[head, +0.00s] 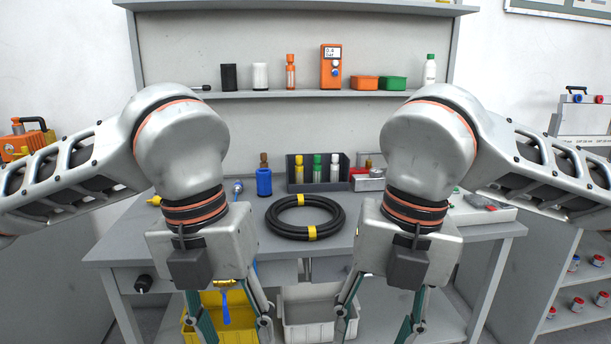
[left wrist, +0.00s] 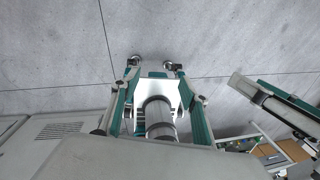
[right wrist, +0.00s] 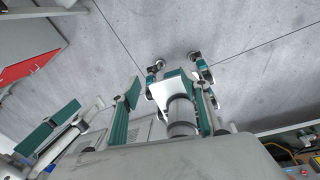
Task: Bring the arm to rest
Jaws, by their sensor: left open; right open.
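Both my arms hang in front of the bench, with the hands pointing down past its front edge. My left gripper (head: 228,325) is open; its fingertips run out of the bottom of the head view. In the left wrist view its fingertips (left wrist: 153,66) are apart with bare floor beyond and nothing between them. My right gripper (head: 378,325) is also open, pointing down beside the left one. In the right wrist view its fingertips (right wrist: 175,63) are apart and empty over the grey floor. The two grippers are apart from each other.
A grey workbench (head: 128,236) carries a coiled black hose (head: 271,220), a blue container (head: 264,182) and a dark bottle rack (head: 296,186). A yellow bin (head: 190,338) and a pale bin (head: 300,310) lie low behind the grippers. Shelves (head: 590,255) stand at right.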

